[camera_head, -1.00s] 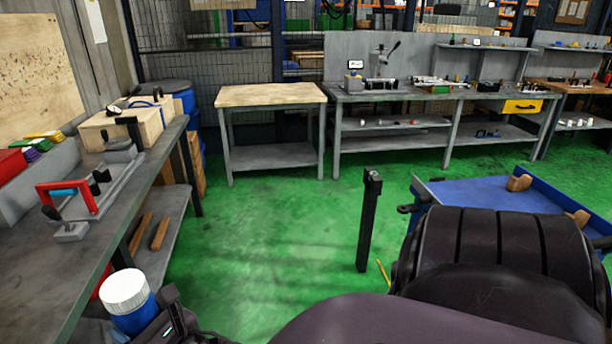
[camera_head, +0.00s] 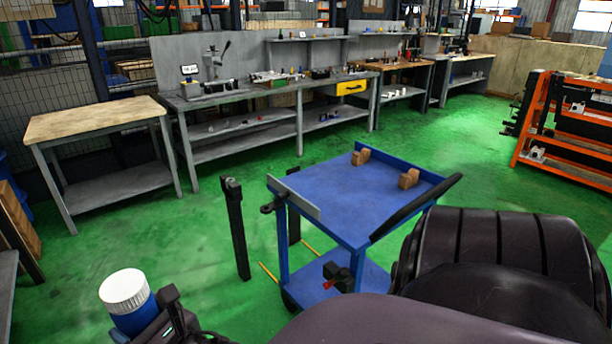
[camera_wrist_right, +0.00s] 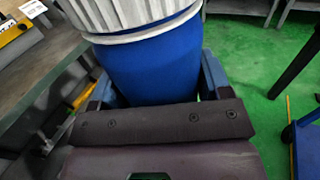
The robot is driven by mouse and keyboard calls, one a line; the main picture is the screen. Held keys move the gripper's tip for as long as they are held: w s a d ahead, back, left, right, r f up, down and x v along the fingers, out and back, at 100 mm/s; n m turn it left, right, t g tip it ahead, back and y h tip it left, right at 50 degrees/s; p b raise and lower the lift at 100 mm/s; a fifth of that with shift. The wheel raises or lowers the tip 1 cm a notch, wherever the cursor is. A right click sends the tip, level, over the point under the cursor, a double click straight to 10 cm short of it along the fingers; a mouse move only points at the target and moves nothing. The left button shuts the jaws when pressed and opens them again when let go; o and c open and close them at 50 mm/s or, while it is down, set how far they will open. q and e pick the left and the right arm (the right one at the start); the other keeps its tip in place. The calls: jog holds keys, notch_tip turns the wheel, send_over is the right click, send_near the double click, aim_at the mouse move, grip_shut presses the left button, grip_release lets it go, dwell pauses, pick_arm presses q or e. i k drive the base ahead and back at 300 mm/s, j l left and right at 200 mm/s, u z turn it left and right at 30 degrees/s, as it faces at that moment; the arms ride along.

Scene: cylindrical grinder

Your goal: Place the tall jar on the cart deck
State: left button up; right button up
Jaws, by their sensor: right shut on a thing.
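The tall jar is a blue cylinder with a white ribbed lid (camera_head: 124,291), at the lower left of the head view. My right gripper (camera_head: 158,322) is shut on it. In the right wrist view the blue jar body (camera_wrist_right: 155,72) sits between the two fingers, and its base is hidden by the gripper. The cart deck (camera_head: 345,205) is the blue top of a low cart, right of the jar and farther off. The jar is apart from it. My left gripper is not in view.
Two wooden blocks (camera_head: 409,179) lie on the deck's far part; its middle is clear. A dark handle (camera_head: 416,207) runs along its right side. A black post (camera_head: 236,228) stands left of the cart. A wood-topped table (camera_head: 100,122) and grey workbench (camera_head: 270,95) stand behind.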

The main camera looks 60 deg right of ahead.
aim_at(342, 199)
jog(key=i+z, duration=0.1)
jog(key=z, duration=0.4)
jog(key=i+z, duration=0.15)
jog(key=z, duration=0.3)
jog(key=i+z, duration=0.2)
jog(key=z, duration=0.2)
jog(key=i+j+z, duration=0.15)
jog(key=z, duration=0.25)
jog(key=i+j+z, duration=0.35)
jog(key=j, duration=0.2)
jog(key=i+j, duration=0.25)
jog(key=i+j+z, duration=0.1)
jog(key=j, duration=0.3)
jog(key=i, duration=0.1)
